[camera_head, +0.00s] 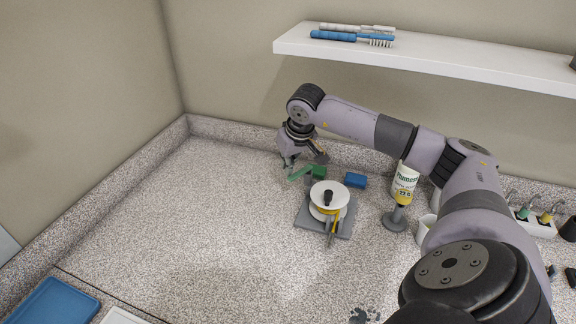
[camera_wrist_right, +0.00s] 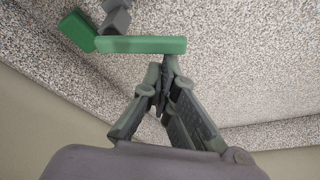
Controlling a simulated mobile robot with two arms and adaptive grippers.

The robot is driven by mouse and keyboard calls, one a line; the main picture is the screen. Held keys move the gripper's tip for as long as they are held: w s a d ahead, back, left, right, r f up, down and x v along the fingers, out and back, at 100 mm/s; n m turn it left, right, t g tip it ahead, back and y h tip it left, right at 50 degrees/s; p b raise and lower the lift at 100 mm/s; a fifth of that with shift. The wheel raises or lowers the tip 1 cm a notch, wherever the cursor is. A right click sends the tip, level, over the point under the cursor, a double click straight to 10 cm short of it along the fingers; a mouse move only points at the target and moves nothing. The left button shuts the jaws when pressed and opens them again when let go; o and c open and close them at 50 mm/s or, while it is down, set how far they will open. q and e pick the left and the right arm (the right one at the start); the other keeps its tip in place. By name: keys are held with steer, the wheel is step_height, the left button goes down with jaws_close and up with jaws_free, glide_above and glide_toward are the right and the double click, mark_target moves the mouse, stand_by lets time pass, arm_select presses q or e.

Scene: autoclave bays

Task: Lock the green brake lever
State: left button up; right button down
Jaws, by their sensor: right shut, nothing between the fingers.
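The green brake lever (camera_head: 301,173) sticks out to the left from a green block (camera_head: 319,171) behind the white spool (camera_head: 322,189). In the right wrist view the lever (camera_wrist_right: 150,45) is a flat green bar running across the picture, with its block (camera_wrist_right: 76,30) at the left end. My right gripper (camera_head: 289,164) is at the lever's free left end in the head view. In the wrist view its closed fingertips (camera_wrist_right: 165,72) are close to the bar's free end. I cannot tell whether they touch it. The gripper holds nothing. My left gripper is out of view.
The spool stands on a grey base plate (camera_head: 346,226) with a yellow part at its side. A blue block (camera_head: 356,181) and a labelled bottle (camera_head: 405,183) are to the right. A shelf (camera_head: 430,61) with brushes hangs above.

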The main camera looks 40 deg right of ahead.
mark_target(292, 178)
steer(key=shift+s+a+b, duration=0.15)
steer(key=shift+s+b, duration=0.4)
steer(key=shift+s+a+b, duration=0.15)
steer(key=shift+s+b, duration=0.35)
steer(key=shift+s, duration=0.05)
steer(key=shift+s+a, duration=0.55)
steer(key=shift+s, duration=0.05)
